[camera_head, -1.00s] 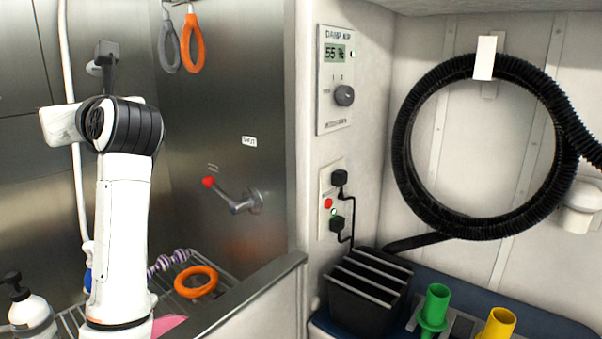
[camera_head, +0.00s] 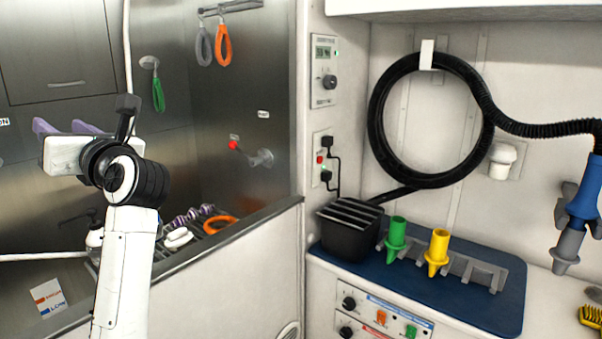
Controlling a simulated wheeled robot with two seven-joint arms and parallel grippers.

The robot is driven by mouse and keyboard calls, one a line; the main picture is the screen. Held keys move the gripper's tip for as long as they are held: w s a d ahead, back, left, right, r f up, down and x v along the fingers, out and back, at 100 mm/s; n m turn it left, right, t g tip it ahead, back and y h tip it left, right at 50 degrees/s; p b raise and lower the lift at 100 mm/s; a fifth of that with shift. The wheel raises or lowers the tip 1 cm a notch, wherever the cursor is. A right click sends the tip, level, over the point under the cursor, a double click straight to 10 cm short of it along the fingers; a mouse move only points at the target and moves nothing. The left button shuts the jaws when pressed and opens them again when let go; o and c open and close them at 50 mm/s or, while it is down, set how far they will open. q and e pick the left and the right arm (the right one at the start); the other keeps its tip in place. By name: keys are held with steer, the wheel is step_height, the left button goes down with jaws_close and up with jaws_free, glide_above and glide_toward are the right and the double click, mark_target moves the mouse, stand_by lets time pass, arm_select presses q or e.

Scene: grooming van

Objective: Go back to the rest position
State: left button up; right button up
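My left arm (camera_head: 125,265) rises from the bottom left of the head view. Its wrist is bent, and the white hand points away to the left. My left gripper (camera_head: 66,127) shows two purple-tinted fingers standing apart behind the white hand. It looks open, and I see nothing between the fingers. It is in front of the steel tub wall, and I cannot tell its distance from the wall. My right gripper is not in view.
The steel tub has a red-tipped lever (camera_head: 234,145), hanging loops (camera_head: 224,46) and an orange ring (camera_head: 219,224). On the right counter are a blue mat (camera_head: 450,304), a black bin (camera_head: 348,240), a green holder (camera_head: 396,234) and a yellow holder (camera_head: 438,248). A black hose (camera_head: 376,120) hangs coiled.

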arm_select(q)
steer(key=s+d+f+n+t+h, duration=0.25)
steer(key=d+f+n+h, duration=0.4)
steer(key=f+n, duration=0.5)
steer(key=s+d+f+n+t+h, duration=0.25)
steer(key=d+f+n+h, duration=0.45)
steer(key=f+n, duration=0.45)
steer(key=s+d+f+n+t+h, duration=0.2)
steer(key=d+f+n+t+h, duration=0.25)
steer(key=d+f+n, duration=0.55)
steer(key=s+f+m+g, duration=0.4)
steer(key=s+f+g, duration=0.2)
steer(key=s+f, duration=0.6)
steer(key=s+f+m+g+h, duration=0.1)
steer(key=s+f+m+g, duration=0.2)
steer(key=s+f, duration=0.9)
step_height(320, 180, down, 6)
steer(key=g, duration=0.2)
steer(key=shift+s+a+r+m+g, duration=0.15)
steer(key=shift+s+a+m+g, duration=0.1)
steer(key=shift+s+m+g, duration=0.15)
